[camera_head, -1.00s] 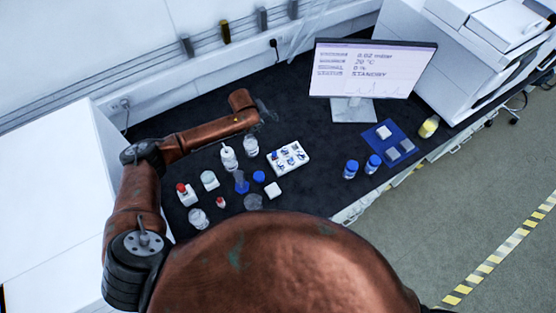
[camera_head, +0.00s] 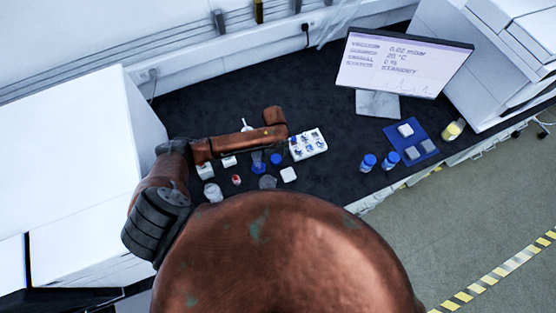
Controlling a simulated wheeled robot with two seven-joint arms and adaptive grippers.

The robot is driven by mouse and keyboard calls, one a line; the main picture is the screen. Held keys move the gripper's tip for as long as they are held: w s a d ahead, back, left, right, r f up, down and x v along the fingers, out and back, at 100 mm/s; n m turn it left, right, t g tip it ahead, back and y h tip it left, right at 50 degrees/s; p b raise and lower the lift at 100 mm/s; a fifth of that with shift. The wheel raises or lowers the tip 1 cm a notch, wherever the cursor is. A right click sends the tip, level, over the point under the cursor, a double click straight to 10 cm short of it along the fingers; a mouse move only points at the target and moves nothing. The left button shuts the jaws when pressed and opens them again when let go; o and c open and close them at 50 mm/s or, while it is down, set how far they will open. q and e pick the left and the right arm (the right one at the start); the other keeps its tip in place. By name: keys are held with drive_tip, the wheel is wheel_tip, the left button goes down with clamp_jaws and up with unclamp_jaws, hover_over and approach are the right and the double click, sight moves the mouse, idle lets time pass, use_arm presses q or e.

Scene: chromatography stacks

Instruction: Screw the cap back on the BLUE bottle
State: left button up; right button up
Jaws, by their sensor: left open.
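The blue bottle appears to be a clear flask with blue in its lower part (camera_head: 258,162), standing among small vessels left of centre. A blue cap (camera_head: 276,159) lies on the dark bench just right of it, apart from it. My left gripper (camera_head: 292,129) is open, dark against the bench and hard to make out. It is at the end of my rust-coloured arm, above and behind the blue flask and near the white rack. I see nothing held in it. My right gripper is not in view.
A white rack (camera_head: 308,145) with vials stands right of the blue cap. A small white block (camera_head: 288,174), a clear round item (camera_head: 267,182) and a red cap (camera_head: 236,179) lie nearby. Two blue-capped bottles (camera_head: 368,162) and a blue mat (camera_head: 414,136) are farther right. A monitor (camera_head: 400,65) stands behind.

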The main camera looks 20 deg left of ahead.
sight(276, 158)
use_arm(q)
drive_tip(key=shift+f, duration=0.25)
drive_tip(key=f, duration=0.5)
drive_tip(key=shift+w+d+p, duration=0.2)
drive_tip(key=shift+p, duration=0.15)
drive_tip(key=shift+c, duration=0.4)
drive_tip(key=c, duration=0.9)
drive_tip(key=shift+c, duration=0.2)
drive_tip(key=shift+r, duration=0.55)
drive_tip(key=s+d+r+b, duration=0.1)
drive_tip(key=s+d+r, duration=0.8)
drive_tip(key=s+r, duration=0.2)
drive_tip(key=shift+r, duration=0.45)
